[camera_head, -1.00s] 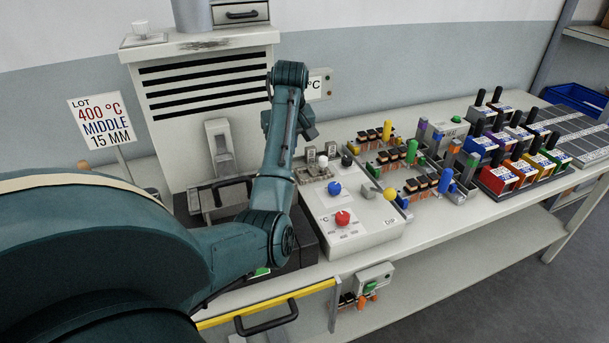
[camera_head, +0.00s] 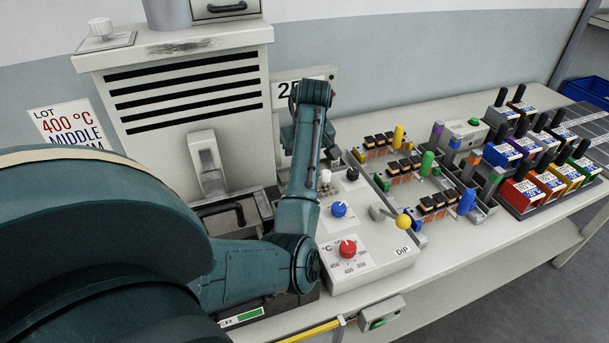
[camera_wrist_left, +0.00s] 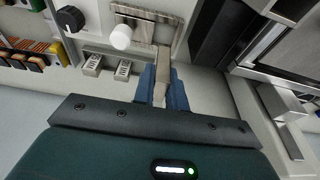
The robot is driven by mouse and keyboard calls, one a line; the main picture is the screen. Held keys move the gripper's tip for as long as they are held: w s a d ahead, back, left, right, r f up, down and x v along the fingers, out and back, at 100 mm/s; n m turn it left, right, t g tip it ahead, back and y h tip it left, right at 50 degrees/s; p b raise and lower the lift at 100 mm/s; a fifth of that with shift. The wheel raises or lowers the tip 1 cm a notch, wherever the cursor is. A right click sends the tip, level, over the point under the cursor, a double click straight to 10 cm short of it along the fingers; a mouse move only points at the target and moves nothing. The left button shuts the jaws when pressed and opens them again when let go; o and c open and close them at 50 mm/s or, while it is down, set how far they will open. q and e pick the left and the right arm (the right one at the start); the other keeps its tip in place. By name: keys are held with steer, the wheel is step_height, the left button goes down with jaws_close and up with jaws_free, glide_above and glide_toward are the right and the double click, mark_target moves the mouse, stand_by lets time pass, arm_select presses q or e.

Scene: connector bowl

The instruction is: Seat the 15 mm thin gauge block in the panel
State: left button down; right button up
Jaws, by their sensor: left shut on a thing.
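My left gripper (camera_wrist_left: 164,92) is shut on a thin, pale metal gauge block (camera_wrist_left: 162,62) in the left wrist view. The block points away from the fingers toward a metal plate (camera_wrist_left: 148,17) with a dark recess. The block's far end overlaps the plate's lower edge in the picture. I cannot tell whether it touches the plate or is inside the recess. In the head view, my left arm hides the fingertips and block beside the sloped control panel (camera_head: 375,262). My right gripper is in neither view. The lot sign (camera_head: 72,130) shows 400 °C and MIDDLE.
Two small grey blocks (camera_wrist_left: 107,66) and a white knob (camera_wrist_left: 121,37) are close beside the fingers. The panel carries a blue knob (camera_head: 339,209), a red knob (camera_head: 347,248) and a yellow-tipped lever (camera_head: 403,221). The furnace (camera_head: 180,95) stands behind. Connector fixtures (camera_head: 430,165) stand to the right.

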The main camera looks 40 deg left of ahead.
arm_select(q)
steer(key=x, duration=0.3)
steer(key=d+x, duration=0.1)
steer(key=x, duration=0.1)
steer(key=shift+s+f, duration=0.2)
steer(key=shift+s, duration=0.05)
steer(key=shift+s+d+f, duration=0.15)
steer(key=shift+f, duration=0.25)
steer(key=c, duration=1.8)
jaws_free()
steer(key=shift+f, duration=0.15)
steer(key=shift+o, duration=1.8)
steer(key=shift+a+r, duration=0.25)
